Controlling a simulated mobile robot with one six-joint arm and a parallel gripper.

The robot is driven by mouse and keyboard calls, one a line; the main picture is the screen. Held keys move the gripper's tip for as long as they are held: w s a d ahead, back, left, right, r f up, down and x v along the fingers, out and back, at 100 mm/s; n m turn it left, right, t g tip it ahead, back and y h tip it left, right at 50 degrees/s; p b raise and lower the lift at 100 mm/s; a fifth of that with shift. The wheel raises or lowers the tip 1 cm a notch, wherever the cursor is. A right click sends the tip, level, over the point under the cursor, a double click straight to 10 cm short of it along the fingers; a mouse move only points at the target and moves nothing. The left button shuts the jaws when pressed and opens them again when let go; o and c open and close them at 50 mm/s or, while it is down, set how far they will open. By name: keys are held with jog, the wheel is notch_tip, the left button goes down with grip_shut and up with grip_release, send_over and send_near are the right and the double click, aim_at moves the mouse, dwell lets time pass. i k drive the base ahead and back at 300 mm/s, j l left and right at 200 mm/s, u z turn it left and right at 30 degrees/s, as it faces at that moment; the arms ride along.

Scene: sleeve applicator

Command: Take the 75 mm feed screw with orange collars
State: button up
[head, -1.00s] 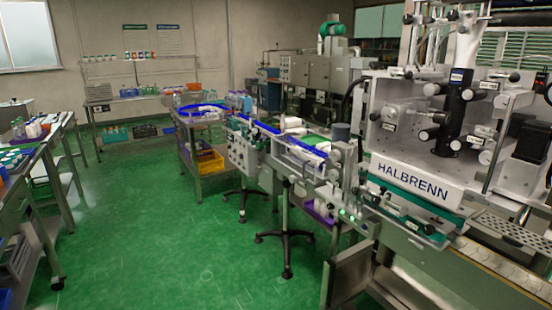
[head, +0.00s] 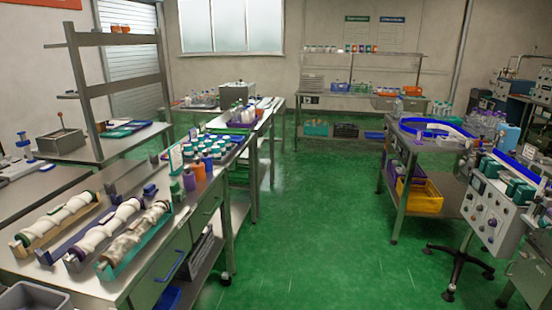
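Three pale feed screws lie side by side in long cradles on the steel bench (head: 150,285) at lower left. The left screw (head: 62,217) lies in a tan cradle (head: 22,246). The middle screw (head: 108,226) lies in a dark blue-purple cradle (head: 46,256), and a purple end shows on it. The right screw (head: 140,234), greyer and rougher looking, lies in a teal cradle (head: 108,274). Collar colours and sizes are too small to read surely; I cannot tell which has orange collars. My gripper is not in view.
Bottles with teal caps (head: 214,150) and several small purple and orange bottles stand behind the screws. A grey bin (head: 36,298) sits at the bench's front left. Green floor (head: 320,230) is clear to the right, up to a cart (head: 418,180) and a wheeled machine stand.

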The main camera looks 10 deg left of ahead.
aim_at(113, 257)
jog(key=i+u, duration=0.45)
jog(key=i, duration=0.15)
jog(key=i+l+u, duration=0.15)
jog(key=i+u, duration=0.3)
jog(key=i, duration=0.15)
jog(key=i+l+u, duration=0.35)
jog(key=i+u, duration=0.15)
jog(key=i+l+u, duration=0.45)
jog(key=i+j+u, duration=0.1)
jog(key=u, duration=0.3)
jog(key=i+j+u, duration=0.15)
jog(key=u, duration=0.2)
jog(key=i+u, duration=0.1)
jog(key=u, duration=0.3)
